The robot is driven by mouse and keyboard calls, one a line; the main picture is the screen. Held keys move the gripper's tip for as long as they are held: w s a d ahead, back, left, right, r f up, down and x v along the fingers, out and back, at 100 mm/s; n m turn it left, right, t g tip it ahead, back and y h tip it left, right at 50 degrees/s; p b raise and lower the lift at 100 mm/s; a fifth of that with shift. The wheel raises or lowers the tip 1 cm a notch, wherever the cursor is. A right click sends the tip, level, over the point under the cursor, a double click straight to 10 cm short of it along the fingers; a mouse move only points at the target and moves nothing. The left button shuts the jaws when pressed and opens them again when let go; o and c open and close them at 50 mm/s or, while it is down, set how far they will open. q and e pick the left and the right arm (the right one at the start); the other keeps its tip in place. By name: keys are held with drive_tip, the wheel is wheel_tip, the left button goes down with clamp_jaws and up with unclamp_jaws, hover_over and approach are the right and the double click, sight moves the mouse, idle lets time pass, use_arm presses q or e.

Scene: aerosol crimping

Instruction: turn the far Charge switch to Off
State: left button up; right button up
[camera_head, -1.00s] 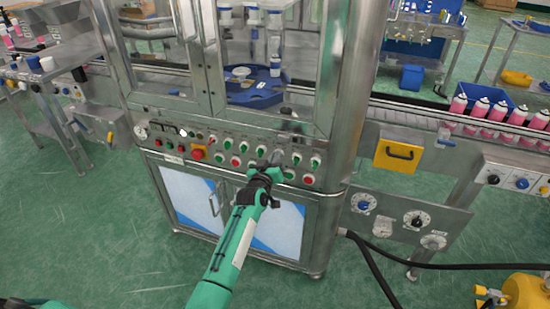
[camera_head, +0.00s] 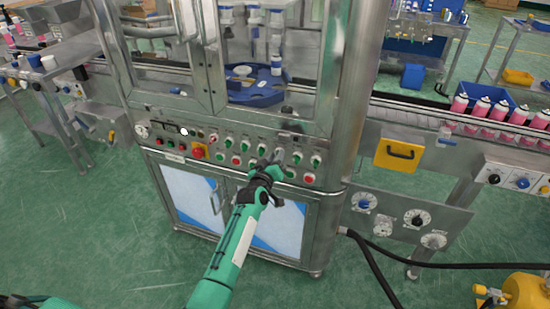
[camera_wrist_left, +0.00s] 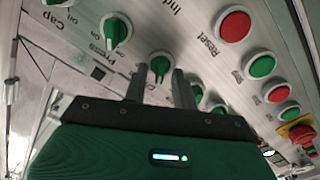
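A row of green rotary switches runs along the machine's control panel (camera_head: 170,136); the Charge label is not readable in either view. My left gripper (camera_head: 270,162) is at the right half of this row and hides part of it. In the left wrist view, its two fingers (camera_wrist_left: 159,78) stand apart, with one green switch (camera_wrist_left: 160,65) showing at the gap between their tips. Contact with that knob cannot be told. A neighbouring switch marked Press (camera_wrist_left: 116,31) is at the upper left. Other green knobs are partly hidden behind the right finger. My right gripper is not in view.
A red Reset button (camera_wrist_left: 234,24) and a red emergency stop (camera_wrist_left: 303,134) are on the same panel. Glass doors are above the panel and cabinet doors (camera_head: 285,228) below. A conveyor with pink cans (camera_head: 480,108) is at the right.

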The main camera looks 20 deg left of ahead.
use_arm(q)
drive_tip(key=s, duration=1.3)
drive_tip(key=shift+s+a+b, duration=0.25)
drive_tip(key=shift+s+b, duration=0.15)
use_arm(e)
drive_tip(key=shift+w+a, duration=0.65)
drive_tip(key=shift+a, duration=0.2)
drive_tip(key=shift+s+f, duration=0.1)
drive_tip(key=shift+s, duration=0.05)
